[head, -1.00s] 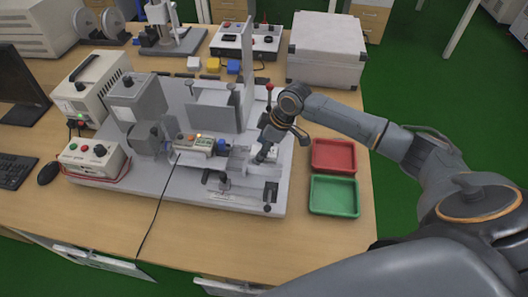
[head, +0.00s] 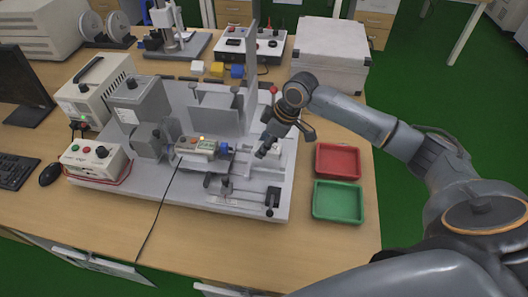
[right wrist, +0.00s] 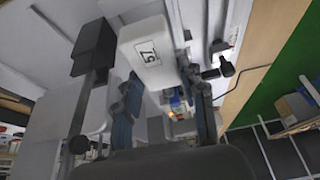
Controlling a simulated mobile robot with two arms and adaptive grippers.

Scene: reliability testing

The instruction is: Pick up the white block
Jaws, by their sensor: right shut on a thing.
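My right gripper (head: 264,150) is above the right side of the grey test fixture (head: 245,207). In the right wrist view, a white block (right wrist: 148,58) with a black-framed number label, which looks like 57, sits between the fingers of the right gripper (right wrist: 163,100). The gripper is shut on this block. In the head view the held block is hard to make out at the fingertips. A separate small white block (head: 197,68) lies at the back of the table beside a yellow one (head: 216,69) and a blue one (head: 237,71). My left gripper is not in view.
A red tray (head: 338,146) and a green tray (head: 316,202), both empty, lie right of the fixture. An upright plate (head: 252,65) stands behind the gripper. A grey case (head: 327,80) is at the back right.

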